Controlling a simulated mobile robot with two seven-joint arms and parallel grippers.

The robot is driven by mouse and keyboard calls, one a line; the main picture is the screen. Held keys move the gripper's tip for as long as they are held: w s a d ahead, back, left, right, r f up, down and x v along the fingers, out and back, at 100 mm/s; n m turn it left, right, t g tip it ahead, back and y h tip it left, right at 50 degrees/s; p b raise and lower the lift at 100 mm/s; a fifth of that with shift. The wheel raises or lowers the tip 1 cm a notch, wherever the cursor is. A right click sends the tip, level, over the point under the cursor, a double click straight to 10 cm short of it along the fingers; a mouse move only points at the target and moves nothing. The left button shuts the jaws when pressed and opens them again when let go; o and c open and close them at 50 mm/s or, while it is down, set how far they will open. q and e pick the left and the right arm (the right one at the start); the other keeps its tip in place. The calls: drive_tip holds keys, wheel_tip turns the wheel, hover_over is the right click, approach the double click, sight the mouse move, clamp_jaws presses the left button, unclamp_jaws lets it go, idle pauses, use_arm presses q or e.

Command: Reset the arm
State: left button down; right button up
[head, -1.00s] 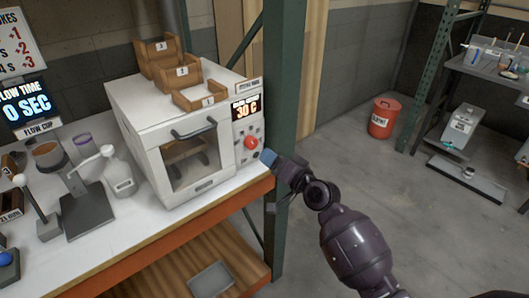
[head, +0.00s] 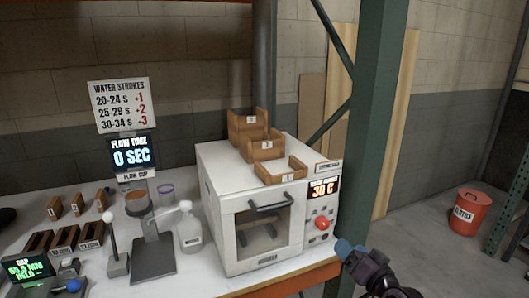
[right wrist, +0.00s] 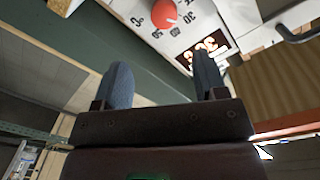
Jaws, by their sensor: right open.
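My right gripper (head: 345,250) is at the lower right of the head view, beside the front right of the white oven (head: 222,215). In the right wrist view its two blue-grey fingers (right wrist: 165,85) stand apart with nothing between them. The oven's red knob (head: 322,223) is just above and left of the gripper in the head view. The knob also shows past the fingers at the top of the right wrist view (right wrist: 164,12); the fingers appear apart from it. The oven display reads 30 C. The oven door is shut. My left gripper is not in view.
A green rack post (head: 376,130) stands close behind my right gripper. Wooden trays (head: 280,172) sit on the oven. A red bin (head: 466,213) stands on the floor at right.

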drive_tip(key=s+d+f+n+g+h, duration=0.2)
drive_tip(key=s+f+h, duration=0.1)
drive_tip(key=s+f, duration=0.7)
drive_tip(key=s+d+f+n+g+h, duration=0.1)
drive_tip(key=s+f+n+g+h, duration=0.1)
drive_tip(key=s+f, duration=0.9)
drive_tip(key=s+g, duration=0.1)
drive_tip(key=s, duration=0.6)
drive_tip(key=shift+d+f+g+h, duration=0.3)
drive_tip(key=shift+d+h, duration=0.05)
drive_tip(key=shift+h, duration=0.05)
drive_tip(key=shift+s, duration=0.1)
